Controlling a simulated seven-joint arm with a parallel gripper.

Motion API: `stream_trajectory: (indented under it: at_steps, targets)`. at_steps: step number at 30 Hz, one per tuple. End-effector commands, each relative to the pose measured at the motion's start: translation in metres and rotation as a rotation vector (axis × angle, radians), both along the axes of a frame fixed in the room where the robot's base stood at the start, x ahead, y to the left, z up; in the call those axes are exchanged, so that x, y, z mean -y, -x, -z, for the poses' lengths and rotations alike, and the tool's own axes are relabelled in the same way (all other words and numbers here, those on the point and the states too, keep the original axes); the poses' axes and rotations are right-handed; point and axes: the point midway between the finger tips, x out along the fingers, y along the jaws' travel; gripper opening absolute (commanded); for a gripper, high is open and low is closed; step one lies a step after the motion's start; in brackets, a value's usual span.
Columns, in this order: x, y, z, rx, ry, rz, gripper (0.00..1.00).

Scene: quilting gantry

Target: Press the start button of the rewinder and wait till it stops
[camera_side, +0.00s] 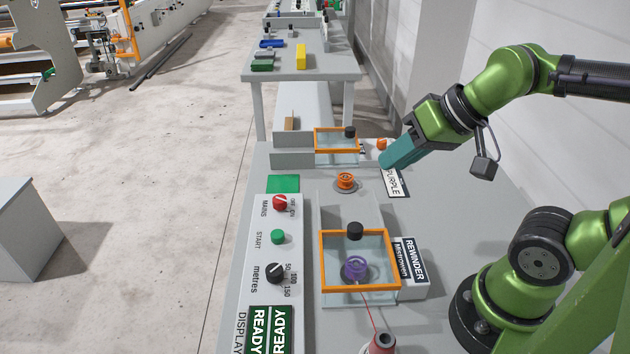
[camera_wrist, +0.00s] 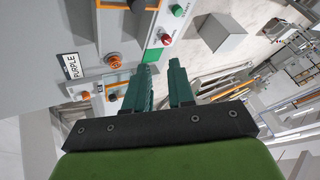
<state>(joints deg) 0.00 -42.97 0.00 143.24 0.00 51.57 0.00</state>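The green START button (camera_side: 278,237) sits on the pale control panel (camera_side: 262,222), between the red MAINS knob (camera_side: 280,203) and the black metres knob (camera_side: 275,272). It also shows at the top of the wrist view (camera_wrist: 178,11). The rewinder (camera_side: 393,288) has an orange-framed clear cover with a purple spool (camera_side: 355,268) under it; a red thread runs from the spool to a cone (camera_side: 381,345). The display (camera_side: 269,330) reads READY. My gripper (camera_side: 388,163) is up and right of the button, well apart from it. Its teal fingers (camera_wrist: 162,66) are apart and empty.
An orange spool (camera_side: 345,181) and a PURPLE label (camera_side: 394,183) lie near my gripper. A second orange-framed cover (camera_side: 336,140) stands behind. A green square (camera_side: 283,184) lies beyond the panel. A further table (camera_side: 330,68) holds coloured blocks. A wall rises at right.

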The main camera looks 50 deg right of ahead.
Motion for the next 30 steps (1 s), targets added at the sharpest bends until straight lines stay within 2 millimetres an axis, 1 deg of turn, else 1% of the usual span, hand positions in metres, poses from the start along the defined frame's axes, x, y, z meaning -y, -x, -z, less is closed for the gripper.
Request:
stream_trajectory:
  at_steps: [1,4,30]
  targets:
    - [0.0,0.0,0.0,0.0,0.0,0.0,0.15]
    - [0.0,0.0,0.0,0.0,0.0,0.0,0.0]
    - [0.0,0.0,0.0,0.0,0.0,0.0,0.0]
